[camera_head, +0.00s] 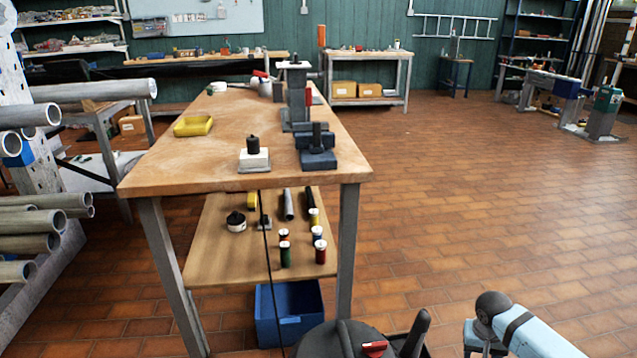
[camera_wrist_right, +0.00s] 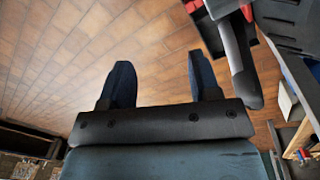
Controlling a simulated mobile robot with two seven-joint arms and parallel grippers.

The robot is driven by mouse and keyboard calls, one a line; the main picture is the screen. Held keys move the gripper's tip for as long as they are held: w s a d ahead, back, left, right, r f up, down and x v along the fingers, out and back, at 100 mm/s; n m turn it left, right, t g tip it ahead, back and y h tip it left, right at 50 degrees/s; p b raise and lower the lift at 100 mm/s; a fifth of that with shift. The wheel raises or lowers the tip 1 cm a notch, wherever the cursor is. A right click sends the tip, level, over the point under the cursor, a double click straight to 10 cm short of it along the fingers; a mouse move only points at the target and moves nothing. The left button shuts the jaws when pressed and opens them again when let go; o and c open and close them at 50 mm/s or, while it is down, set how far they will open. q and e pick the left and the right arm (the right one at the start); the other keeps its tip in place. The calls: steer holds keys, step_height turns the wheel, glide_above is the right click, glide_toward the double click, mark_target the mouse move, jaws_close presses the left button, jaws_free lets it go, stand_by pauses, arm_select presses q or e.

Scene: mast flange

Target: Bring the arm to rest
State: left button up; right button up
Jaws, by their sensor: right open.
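My right arm comes in at the lower right of the head view, low over the tiled floor and to the right of the workbench (camera_head: 235,165). My right gripper shows in the right wrist view (camera_wrist_right: 161,80). Its two dark fingers stand wide apart with only floor seen between them, so it is open and empty. In the head view the gripper is not clear at the picture's bottom edge. My left arm and left gripper are not in view.
The bench carries a white block with a black knob (camera_head: 254,156), dark blue fixtures (camera_head: 318,158) and a yellow tray (camera_head: 193,126). A blue bin (camera_head: 285,315) stands below. Pipes (camera_head: 38,226) are racked at left. The tiled floor (camera_head: 470,180) to the right is clear.

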steer(key=s+a+f+n+t+y, duration=0.1)
steer(key=s+a+n+t+y, duration=0.35)
steer(key=a, duration=0.55)
steer(key=s+a+r+n+t+y, duration=0.2)
steer(key=s+a+r+n+t, duration=0.25)
steer(key=s+a+r, duration=0.35)
steer(key=s+a+r+n+t+y, duration=0.2)
steer(key=s+a+r+t+y, duration=0.1)
steer(key=s+r, duration=0.4)
steer(key=s+a+r+n+t+y, duration=0.1)
steer(key=s+a+r+t+y, duration=0.15)
steer(key=s+r, duration=0.45)
steer(key=w+a+r+m+t+h, duration=0.1)
steer(key=w+a+r+m+t, duration=0.3)
steer(key=r, duration=0.3)
arm_select(q)
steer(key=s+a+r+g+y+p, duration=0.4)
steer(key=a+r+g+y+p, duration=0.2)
steer(key=p, duration=3.1)
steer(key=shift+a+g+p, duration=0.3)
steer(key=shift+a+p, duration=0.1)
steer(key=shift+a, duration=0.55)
arm_select(e)
steer(key=s+d+r+m+g+h, duration=0.1)
steer(key=s+d+r+g+h, duration=0.2)
steer(key=d+r+g+h, duration=0.3)
steer(key=shift+s+d+g+h, duration=0.3)
steer(key=shift+d+g, duration=0.45)
steer(key=shift+d, duration=0.45)
